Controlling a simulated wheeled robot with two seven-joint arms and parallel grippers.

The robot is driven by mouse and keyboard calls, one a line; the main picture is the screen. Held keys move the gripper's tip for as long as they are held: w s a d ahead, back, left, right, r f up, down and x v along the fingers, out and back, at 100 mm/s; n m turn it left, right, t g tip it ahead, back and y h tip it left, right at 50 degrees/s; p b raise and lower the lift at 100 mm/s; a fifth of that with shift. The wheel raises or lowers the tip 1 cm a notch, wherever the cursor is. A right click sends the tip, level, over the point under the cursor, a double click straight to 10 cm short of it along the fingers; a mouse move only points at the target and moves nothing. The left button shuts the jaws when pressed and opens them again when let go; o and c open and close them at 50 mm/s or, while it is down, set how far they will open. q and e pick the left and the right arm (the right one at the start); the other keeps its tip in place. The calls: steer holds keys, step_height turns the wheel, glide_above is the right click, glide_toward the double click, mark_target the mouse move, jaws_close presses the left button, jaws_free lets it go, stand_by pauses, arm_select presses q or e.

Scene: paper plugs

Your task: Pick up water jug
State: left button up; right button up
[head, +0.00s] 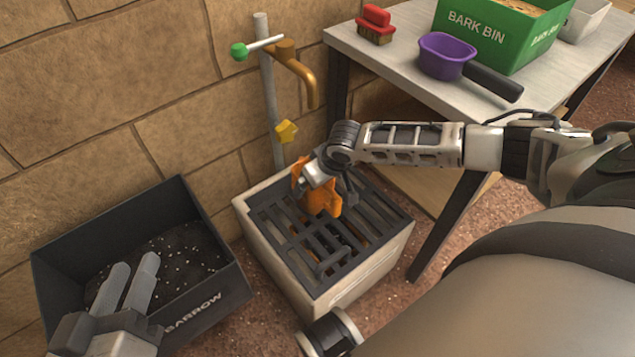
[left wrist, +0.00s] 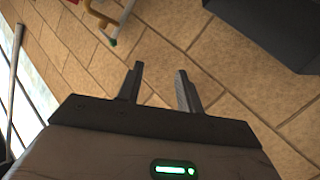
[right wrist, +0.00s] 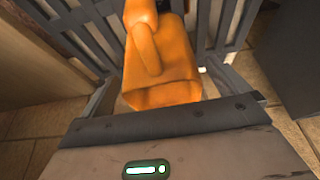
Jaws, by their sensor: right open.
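The orange water jug (head: 324,200) is at the dark grate of the basin, below the tap. It also shows in the right wrist view (right wrist: 163,72), large, with its handle toward the camera. My right gripper (head: 316,182) is right at the jug and open; its fingertips are mostly hidden, so contact cannot be told. My left gripper (head: 130,285) is open and empty above the barrow's near side; its two parted fingers show in the left wrist view (left wrist: 160,85) against the stone wall.
The pale basin (head: 285,285) has a slatted grate. A brass tap (head: 300,75) on a grey pipe stands behind. The dark barrow (head: 205,310) holds soil at left. On the table at right are a purple pot (head: 443,57), a red brush (head: 375,24) and a green bark bin (head: 500,35).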

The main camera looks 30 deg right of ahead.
steer(key=shift+x, duration=1.05)
steer(key=shift+c, duration=0.3)
steer(key=c, duration=1)
steer(key=shift+c, duration=0.4)
steer(key=shift+r, duration=0.2)
